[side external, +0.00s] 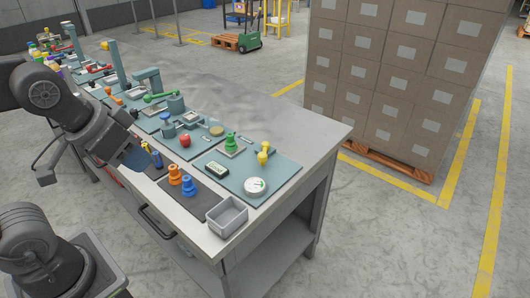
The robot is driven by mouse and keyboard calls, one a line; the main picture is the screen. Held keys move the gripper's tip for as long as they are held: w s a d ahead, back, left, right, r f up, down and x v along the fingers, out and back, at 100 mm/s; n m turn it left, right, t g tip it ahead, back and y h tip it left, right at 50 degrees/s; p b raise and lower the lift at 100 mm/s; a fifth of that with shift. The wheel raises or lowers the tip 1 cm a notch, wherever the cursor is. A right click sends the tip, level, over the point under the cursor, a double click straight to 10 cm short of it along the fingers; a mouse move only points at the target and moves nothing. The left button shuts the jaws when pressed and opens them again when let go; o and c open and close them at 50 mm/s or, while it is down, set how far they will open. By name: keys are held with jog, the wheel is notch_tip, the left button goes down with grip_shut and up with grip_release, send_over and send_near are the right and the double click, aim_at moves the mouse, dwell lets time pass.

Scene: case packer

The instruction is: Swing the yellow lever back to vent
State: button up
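A small yellow part (263,154), which looks like the yellow lever, stands on the teal panel (285,172) at the near right end of the bench. It is too small to tell which way its handle leans. A round white gauge (256,186) sits in front of it on the same panel. My gripper (135,158) is at the left, over the bench's front edge, well away from the yellow part. Its fingers are too small and dark to tell whether they are open or shut.
A green piece (231,142), a small display (216,168) and a red ball-like part (185,140) stand nearby. Orange (174,175) and blue (189,187) pieces and a grey bin (227,215) line the front edge. The bench's right corner (325,135) is clear.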

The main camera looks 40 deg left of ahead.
jog(key=shift+w+r, duration=0.2)
jog(key=shift+w, duration=0.1)
jog(key=shift+c, duration=0.7)
jog(key=shift+n+g+y, duration=0.6)
jog(key=shift+g, duration=0.3)
jog(key=w+r, duration=0.1)
jog(key=w, duration=0.2)
jog(key=w+r, duration=0.1)
jog(key=w, duration=0.2)
jog(key=w+d+r, duration=0.1)
jog(key=w, duration=0.2)
jog(key=shift+w+r, duration=0.1)
jog(key=shift+r, duration=0.3)
grip_shut()
jog(key=w+d+f+n+g+y, duration=0.1)
jog(key=w+d+n+y, duration=0.15)
jog(key=w, duration=0.85)
jog(key=w+d+f+n+y, duration=0.1)
jog(key=w+d+f, duration=0.4)
jog(key=w+f, duration=0.1)
jog(key=w+d+f+n+g+y, duration=0.1)
jog(key=w+d+f+y, duration=0.1)
jog(key=w+d+f, duration=0.2)
jog(key=w+f, duration=0.3)
jog(key=f, duration=0.1)
jog(key=shift+w+d+f+n, duration=0.2)
jog(key=shift+w+d+n, duration=0.1)
jog(key=shift+d+n, duration=0.05)
